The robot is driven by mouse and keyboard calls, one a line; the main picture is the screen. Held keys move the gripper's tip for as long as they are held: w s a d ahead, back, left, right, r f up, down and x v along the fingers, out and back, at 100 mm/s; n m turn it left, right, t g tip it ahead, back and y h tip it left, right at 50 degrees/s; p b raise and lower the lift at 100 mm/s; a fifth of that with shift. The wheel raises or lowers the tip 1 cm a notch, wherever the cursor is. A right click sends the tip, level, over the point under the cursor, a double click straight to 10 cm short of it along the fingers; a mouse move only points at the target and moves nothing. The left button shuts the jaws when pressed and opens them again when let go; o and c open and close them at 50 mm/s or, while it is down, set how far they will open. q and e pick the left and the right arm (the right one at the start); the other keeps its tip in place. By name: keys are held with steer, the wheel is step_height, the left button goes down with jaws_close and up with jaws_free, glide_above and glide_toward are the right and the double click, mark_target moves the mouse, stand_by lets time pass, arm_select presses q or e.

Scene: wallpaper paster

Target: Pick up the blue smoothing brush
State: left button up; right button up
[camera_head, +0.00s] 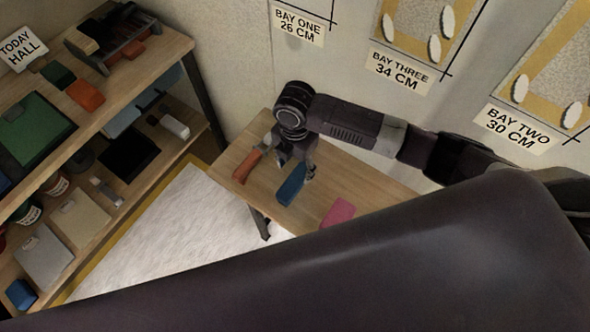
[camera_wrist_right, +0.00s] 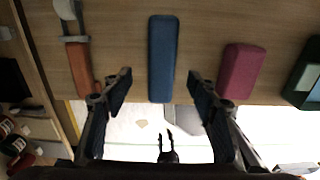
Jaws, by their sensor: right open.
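The blue smoothing brush (camera_head: 292,185) lies on a small wooden table (camera_head: 330,182). In the right wrist view the blue brush (camera_wrist_right: 163,60) is a long block, upright in the picture and centred between my finger tips. My right gripper (camera_head: 296,166) is over the table at the brush's far end. In the wrist view its two fingers (camera_wrist_right: 159,80) are spread on either side of the brush's near end, with gaps to it. Whether they are down at its height is unclear. A small dark two-pronged shape (camera_wrist_right: 168,140) low in the wrist view may be my left gripper.
A dark green item (camera_wrist_right: 304,75) is farther right. A loaded shelf (camera_head: 150,120) stands left. The wall is behind the table.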

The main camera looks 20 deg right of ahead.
mark_target(295, 178)
steer(key=shift+w+d+f, duration=0.1)
steer(key=shift+f, duration=0.1)
steer(key=f, duration=0.3)
steer(key=shift+s, duration=0.35)
step_height(295, 178, down, 3)
steer(key=shift+w+r, duration=0.15)
steer(key=shift+f, duration=0.6)
steer(key=c, duration=1.4)
arm_select(q)
steer(key=s, duration=0.3)
steer(key=shift+s+a+f, duration=0.1)
steer(key=shift+s+a, duration=0.1)
steer(key=shift+s, duration=0.05)
arm_select(e)
jaws_close()
arm_select(q)
steer(key=shift+w, duration=0.1)
